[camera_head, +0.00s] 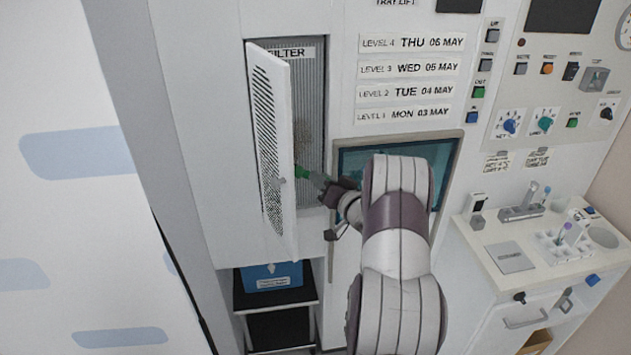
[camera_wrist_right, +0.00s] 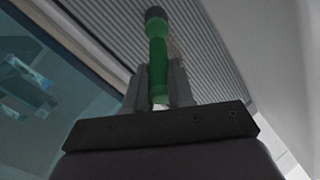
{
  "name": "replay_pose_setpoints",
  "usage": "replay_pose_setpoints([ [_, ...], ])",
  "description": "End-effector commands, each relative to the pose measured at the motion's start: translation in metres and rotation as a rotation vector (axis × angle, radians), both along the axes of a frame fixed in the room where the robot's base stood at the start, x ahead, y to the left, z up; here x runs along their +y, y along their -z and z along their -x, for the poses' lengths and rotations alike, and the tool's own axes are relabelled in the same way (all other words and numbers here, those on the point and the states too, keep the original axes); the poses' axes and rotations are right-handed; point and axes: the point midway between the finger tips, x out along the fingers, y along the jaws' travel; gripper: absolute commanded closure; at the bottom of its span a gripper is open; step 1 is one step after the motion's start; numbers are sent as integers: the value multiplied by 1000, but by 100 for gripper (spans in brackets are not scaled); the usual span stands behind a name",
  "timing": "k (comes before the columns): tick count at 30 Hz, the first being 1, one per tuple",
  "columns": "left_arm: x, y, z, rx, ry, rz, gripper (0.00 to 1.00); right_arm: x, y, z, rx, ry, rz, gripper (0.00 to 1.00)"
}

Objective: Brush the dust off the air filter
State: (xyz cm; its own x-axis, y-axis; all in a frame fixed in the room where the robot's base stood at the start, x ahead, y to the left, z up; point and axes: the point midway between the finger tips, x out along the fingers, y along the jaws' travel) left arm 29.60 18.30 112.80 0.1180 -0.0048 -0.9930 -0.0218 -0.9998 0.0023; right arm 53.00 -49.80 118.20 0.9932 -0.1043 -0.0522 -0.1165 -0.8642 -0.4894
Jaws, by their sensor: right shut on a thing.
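The air filter (camera_head: 311,90) is a grey ribbed panel in an opening marked FILTER, with a brownish dust patch (camera_head: 303,130) at mid height. Its white slotted door (camera_head: 270,130) stands open to the left. My right gripper (camera_head: 318,180) is at the opening, shut on the green handle of a brush (camera_head: 302,172). In the right wrist view the brush (camera_wrist_right: 158,55) points away from the gripper (camera_wrist_right: 160,90), its dark end at the ribbed filter (camera_wrist_right: 110,30). I cannot tell whether it touches. My left gripper is not in view.
The open door is close beside the brush on the left. A teal window (camera_head: 440,160) is right of the filter. A side counter (camera_head: 520,265) with small tools stands at right. A blue bin (camera_head: 272,278) sits on a black shelf below.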

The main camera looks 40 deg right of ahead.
Motion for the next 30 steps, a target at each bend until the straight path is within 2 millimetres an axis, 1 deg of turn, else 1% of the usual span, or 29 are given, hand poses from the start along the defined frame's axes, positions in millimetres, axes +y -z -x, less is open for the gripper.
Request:
replay_pose_setpoints([
  [1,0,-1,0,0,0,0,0,-6,-1,3,-1,3,1,100],
  [3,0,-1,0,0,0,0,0,-10,-1,5,-1,2,1,100],
  [11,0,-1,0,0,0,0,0,-10,-1,6,-2,1,1,100],
  [14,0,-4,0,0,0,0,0,-6,-2,13,0,1,0,100],
  [24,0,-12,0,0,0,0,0,16,-2,52,0,0,0,100],
  [27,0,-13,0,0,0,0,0,19,-1,57,-1,0,1,100],
  [30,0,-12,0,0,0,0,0,19,-1,58,-1,0,1,100],
])
